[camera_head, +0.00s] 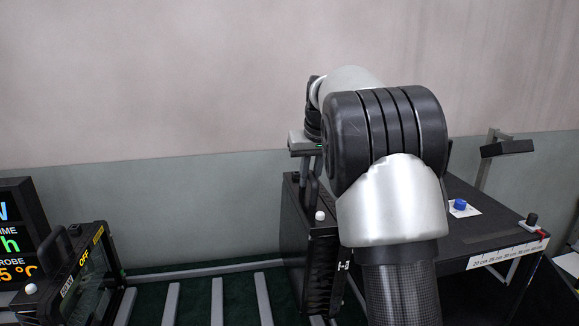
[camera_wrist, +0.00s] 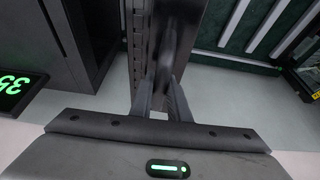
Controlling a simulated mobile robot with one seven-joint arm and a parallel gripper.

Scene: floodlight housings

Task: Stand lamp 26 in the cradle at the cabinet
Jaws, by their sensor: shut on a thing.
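My gripper (camera_head: 313,168) is shut on the handle of a dark lamp housing (camera_head: 322,270), which hangs upright below it. The housing has a finned face, a white knob near its top and small white marking that I cannot read as a number. In the wrist view both fingers (camera_wrist: 162,98) close around the handle (camera_wrist: 172,45), and the lamp's slotted side (camera_wrist: 137,45) shows beside it. My arm hides part of lamp and cabinet. I cannot make out a cradle.
A blue knob (camera_head: 459,204) sits on the cabinet top; a bracket (camera_head: 506,148) rises behind.

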